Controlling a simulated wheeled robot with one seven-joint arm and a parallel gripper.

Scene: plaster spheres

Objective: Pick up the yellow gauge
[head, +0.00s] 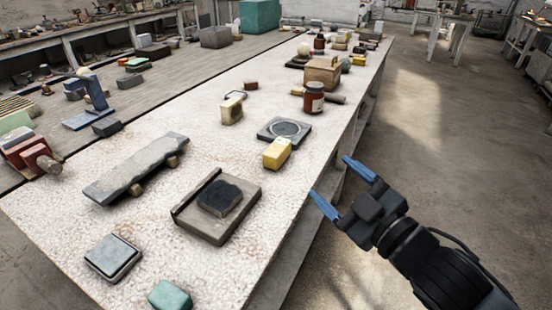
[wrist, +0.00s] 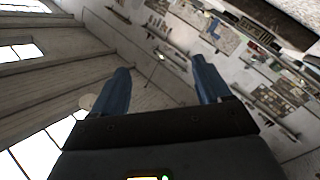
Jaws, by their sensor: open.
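In the head view, a yellow block (head: 277,152), which looks like the yellow gauge, sits on the pale speckled bench top (head: 200,265). It is at the near corner of a dark square plate with a ring (head: 285,130); I cannot tell whether they touch. My gripper (head: 335,182) is open and empty off the bench's right edge, to the right of and below the yellow block in the picture. In the wrist view, my gripper (wrist: 160,66) shows two blue fingers spread apart with nothing between them. The yellow block is not visible in that view.
A dark red jar (head: 314,98), a tan wooden box (head: 323,73) and a cream block (head: 231,111) stand farther along the bench. A wooden tray with a dark pad (head: 218,205) lies nearer. Open floor (head: 430,170) is to the right.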

